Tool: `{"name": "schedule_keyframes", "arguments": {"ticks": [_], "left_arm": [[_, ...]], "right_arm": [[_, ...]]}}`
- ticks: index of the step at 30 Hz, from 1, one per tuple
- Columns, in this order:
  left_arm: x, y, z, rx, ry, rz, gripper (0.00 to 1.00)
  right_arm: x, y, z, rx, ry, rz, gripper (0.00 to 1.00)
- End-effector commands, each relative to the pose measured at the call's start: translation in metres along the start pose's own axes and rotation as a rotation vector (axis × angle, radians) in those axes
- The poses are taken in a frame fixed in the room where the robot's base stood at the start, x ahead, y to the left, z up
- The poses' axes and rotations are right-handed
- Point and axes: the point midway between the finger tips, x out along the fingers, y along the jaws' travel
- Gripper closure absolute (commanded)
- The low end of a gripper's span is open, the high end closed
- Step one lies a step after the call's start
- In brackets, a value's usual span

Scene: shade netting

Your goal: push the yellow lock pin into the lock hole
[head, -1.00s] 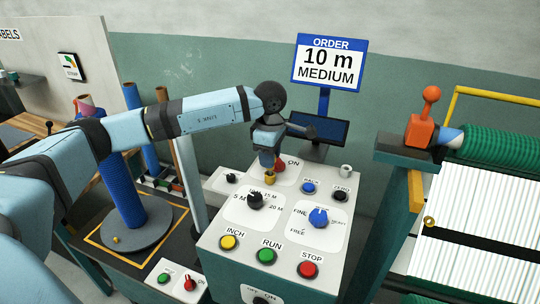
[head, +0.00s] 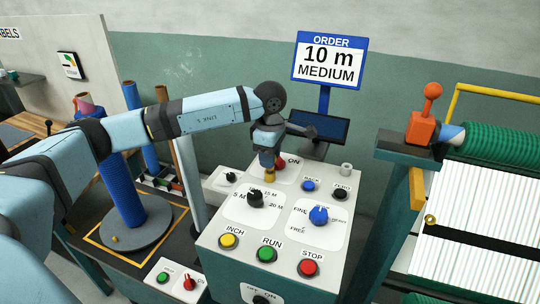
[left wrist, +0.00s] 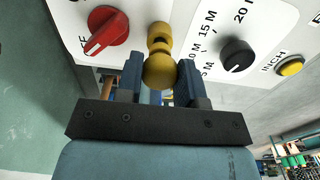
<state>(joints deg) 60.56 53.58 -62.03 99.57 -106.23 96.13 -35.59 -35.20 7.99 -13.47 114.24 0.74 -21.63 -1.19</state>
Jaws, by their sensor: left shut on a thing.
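The yellow lock pin (head: 269,176) is in my left gripper (head: 268,164), at the back of the white control panel in the head view. The gripper's two fingers (left wrist: 160,82) are shut on the pin. In the left wrist view the pin (left wrist: 160,52) shows a round knob and a narrower neck, between the red switch (left wrist: 110,30) and the black length dial (left wrist: 237,55). The pin's lower end is close to the panel face; I cannot tell whether it touches. The lock hole cannot be made out. My right gripper is not in view.
The panel (head: 215,225) carries several buttons and a blue knob (head: 318,215). Behind it stands a dark monitor (head: 320,128) and an order sign (head: 328,62). A blue roll (head: 122,200) on a round plate is to the left. A green net roll (head: 505,138) is to the right.

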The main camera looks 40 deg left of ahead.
Motion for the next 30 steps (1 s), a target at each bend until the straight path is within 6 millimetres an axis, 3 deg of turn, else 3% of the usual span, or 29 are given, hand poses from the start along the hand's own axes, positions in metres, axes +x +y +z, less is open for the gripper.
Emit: {"name": "schedule_keyframes", "arguments": {"ticks": [21,22,24,25,30], "left_arm": [[0.015,0.000,0.000,0.000,0.000,-0.001,1.00],[0.015,0.000,0.000,0.000,0.000,-0.001,0.58],[0.015,0.000,0.000,0.000,0.000,-0.001,0.42],[0.014,0.000,0.000,0.000,0.000,-0.001,0.35],[0.014,0.000,0.000,0.000,0.000,-0.001,0.35]], "right_arm": [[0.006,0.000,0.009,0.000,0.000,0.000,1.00],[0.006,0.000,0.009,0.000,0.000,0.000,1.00],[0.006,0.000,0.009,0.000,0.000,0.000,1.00],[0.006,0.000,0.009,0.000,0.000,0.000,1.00],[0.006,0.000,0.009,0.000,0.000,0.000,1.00]]}}
